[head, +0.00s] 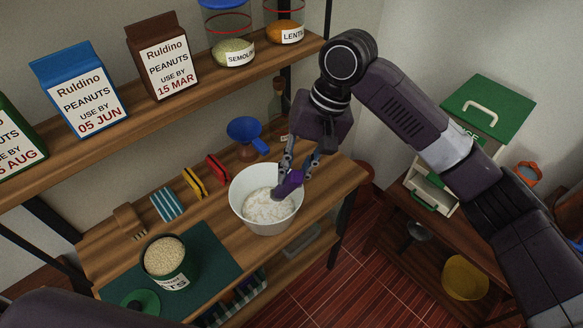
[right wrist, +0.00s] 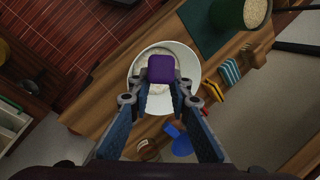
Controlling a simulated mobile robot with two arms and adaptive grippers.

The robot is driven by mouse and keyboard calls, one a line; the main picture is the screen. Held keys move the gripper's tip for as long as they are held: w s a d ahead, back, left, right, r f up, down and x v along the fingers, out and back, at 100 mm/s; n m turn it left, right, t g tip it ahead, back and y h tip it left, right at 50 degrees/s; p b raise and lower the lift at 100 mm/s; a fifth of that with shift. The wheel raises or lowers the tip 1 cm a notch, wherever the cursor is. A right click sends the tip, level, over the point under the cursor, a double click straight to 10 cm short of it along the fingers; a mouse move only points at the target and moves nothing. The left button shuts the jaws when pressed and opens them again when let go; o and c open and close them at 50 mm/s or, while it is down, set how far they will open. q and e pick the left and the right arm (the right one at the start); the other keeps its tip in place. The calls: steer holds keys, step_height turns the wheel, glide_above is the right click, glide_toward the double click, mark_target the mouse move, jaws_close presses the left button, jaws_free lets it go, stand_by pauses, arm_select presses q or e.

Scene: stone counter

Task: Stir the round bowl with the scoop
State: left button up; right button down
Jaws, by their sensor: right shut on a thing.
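The round white bowl (head: 239,205) stands on the wooden shelf and holds a white, lumpy content (head: 268,207). It also shows in the right wrist view (right wrist: 192,62). My right gripper (head: 297,171) reaches down from above the bowl's right side. It is shut on the purple scoop (head: 288,184), whose purple part also shows between the fingertips in the right wrist view (right wrist: 161,69). The scoop is over the bowl's opening, at the right of the content. I cannot tell whether its lower end touches the content. My left gripper is out of view.
A tub of grain (head: 165,262) stands on a green mat (head: 215,257) left of the bowl. Several clips and a brush (head: 130,220) lie behind. A blue funnel (head: 246,131) stands behind the bowl. An upper shelf (head: 185,107) with cartons and jars overhangs the back.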

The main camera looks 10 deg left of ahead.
steer(key=f, duration=0.1)
steer(key=a+f, duration=0.1)
steer(key=f, duration=0.1)
steer(key=w+f, duration=0.1)
steer(key=shift+w+a+f+b, duration=0.1)
steer(key=shift+a+f+b, duration=0.05)
steer(key=shift+a+b, duration=0.2)
steer(key=shift+w+a+f+b, duration=0.25)
steer(key=shift+a+f, duration=0.1)
steer(key=shift+f, duration=0.45)
steer(key=shift+w+a+f+b, duration=0.1)
steer(key=shift+w+a+f, duration=0.2)
steer(key=shift+f, duration=0.55)
steer(key=shift+w+a+f+b, duration=0.25)
steer(key=shift+a+f, duration=0.1)
steer(key=shift+f, duration=0.45)
